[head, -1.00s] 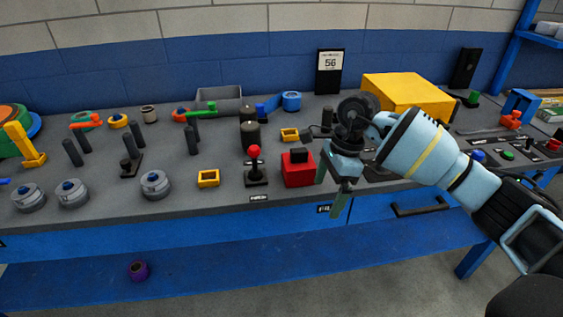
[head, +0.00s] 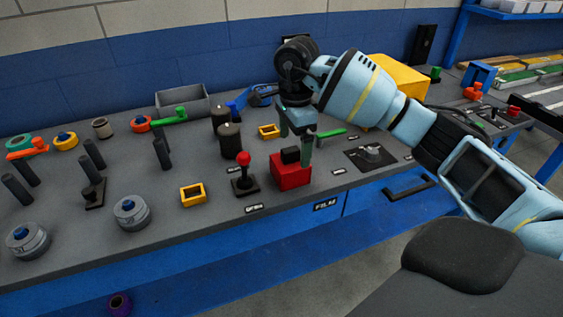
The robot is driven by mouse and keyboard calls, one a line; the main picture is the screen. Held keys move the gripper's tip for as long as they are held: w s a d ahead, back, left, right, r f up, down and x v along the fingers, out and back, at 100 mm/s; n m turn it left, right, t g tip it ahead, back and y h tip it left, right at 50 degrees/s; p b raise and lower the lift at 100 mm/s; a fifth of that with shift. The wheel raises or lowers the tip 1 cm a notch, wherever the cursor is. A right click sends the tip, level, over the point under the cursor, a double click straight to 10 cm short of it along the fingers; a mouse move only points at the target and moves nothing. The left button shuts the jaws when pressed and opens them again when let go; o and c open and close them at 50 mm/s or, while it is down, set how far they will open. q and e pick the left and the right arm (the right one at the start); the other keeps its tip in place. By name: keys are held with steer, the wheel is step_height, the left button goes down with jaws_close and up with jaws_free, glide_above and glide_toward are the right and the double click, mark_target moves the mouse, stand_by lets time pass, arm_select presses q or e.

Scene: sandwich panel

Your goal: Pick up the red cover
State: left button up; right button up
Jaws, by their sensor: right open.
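The red cover (head: 290,175) is a small red block with a black piece on its top. It sits near the front edge of the grey bench top, right of a red-knobbed joystick. My right gripper (head: 296,143) is over it, fingers pointing down and apart, with nothing seen between them. One finger overlaps the cover's upper right side in the picture. I cannot tell whether it touches. My left gripper is not in view.
The joystick (head: 244,174) stands close on the left. A yellow square frame (head: 193,194) lies further left, and another yellow frame (head: 269,131) lies behind. A dark dial plate (head: 371,156) is to the right. Black cylinders (head: 229,142) stand behind the joystick.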

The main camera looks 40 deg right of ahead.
mark_target(290, 166)
steer(key=shift+s+f, duration=0.1)
steer(key=shift+s, duration=0.05)
steer(key=shift+f, duration=0.8)
steer(key=shift+w+a+f, duration=0.1)
steer(key=shift+w+f, duration=0.05)
steer(key=shift+f, duration=0.85)
steer(key=shift+w+a+f, duration=0.1)
steer(key=shift+f, duration=0.95)
steer(key=shift+w+a+f, duration=0.1)
steer(key=shift+w+f, duration=0.05)
steer(key=shift+f, duration=0.85)
steer(key=c, duration=1.1)
